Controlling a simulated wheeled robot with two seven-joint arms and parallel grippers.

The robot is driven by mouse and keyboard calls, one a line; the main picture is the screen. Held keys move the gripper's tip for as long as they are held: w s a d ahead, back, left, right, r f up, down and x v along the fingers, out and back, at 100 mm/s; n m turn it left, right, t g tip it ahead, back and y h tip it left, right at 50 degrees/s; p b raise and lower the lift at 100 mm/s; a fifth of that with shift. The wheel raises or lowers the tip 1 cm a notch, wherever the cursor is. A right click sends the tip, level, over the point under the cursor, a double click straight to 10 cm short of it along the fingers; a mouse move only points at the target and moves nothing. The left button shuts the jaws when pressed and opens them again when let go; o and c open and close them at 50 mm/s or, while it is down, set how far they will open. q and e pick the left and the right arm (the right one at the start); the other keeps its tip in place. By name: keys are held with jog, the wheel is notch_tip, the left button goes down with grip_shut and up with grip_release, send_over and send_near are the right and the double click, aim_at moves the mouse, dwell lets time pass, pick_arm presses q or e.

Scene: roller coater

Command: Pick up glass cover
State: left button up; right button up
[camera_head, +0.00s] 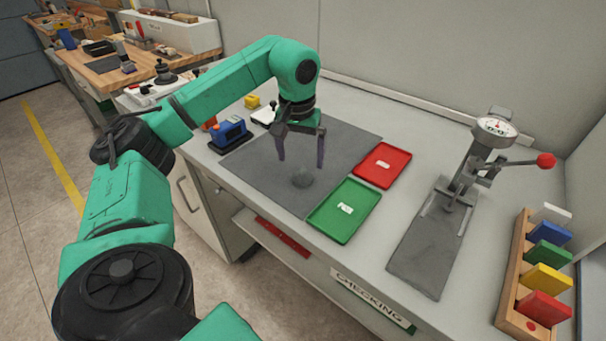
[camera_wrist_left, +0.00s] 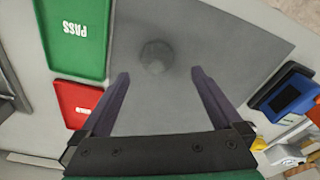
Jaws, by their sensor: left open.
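The glass cover (camera_head: 302,178) looks like a small, round, see-through grey piece on the dark grey mat (camera_head: 345,140). In the left wrist view the cover (camera_wrist_left: 155,57) lies ahead of the fingertips, roughly centred between them. My left gripper (camera_head: 301,161) is open and empty, pointing down above the mat, with the cover just beyond its fingers. It also shows in the left wrist view (camera_wrist_left: 160,75) with its two fingers wide apart. The fingers appear apart from the cover. My right gripper is not in view.
A green tray (camera_head: 344,209) marked PASS and a red tray (camera_head: 382,165) lie right of the mat. A blue device (camera_head: 230,132) stands at its left. A gauge press (camera_head: 470,165) with a red-knobbed lever and a wooden rack (camera_head: 513,290) of coloured blocks stand at the right.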

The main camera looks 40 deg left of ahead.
aim_at(303, 167)
pick_arm(q)
jog(key=f, duration=0.5)
jog(key=shift+w+d+p, duration=0.1)
jog(key=shift+w+p, duration=0.15)
jog(key=shift+p, duration=0.15)
jog(key=shift+r, duration=0.1)
jog(key=c, duration=1.5)
jog(key=shift+o, duration=0.2)
jog(key=shift+r, duration=0.15)
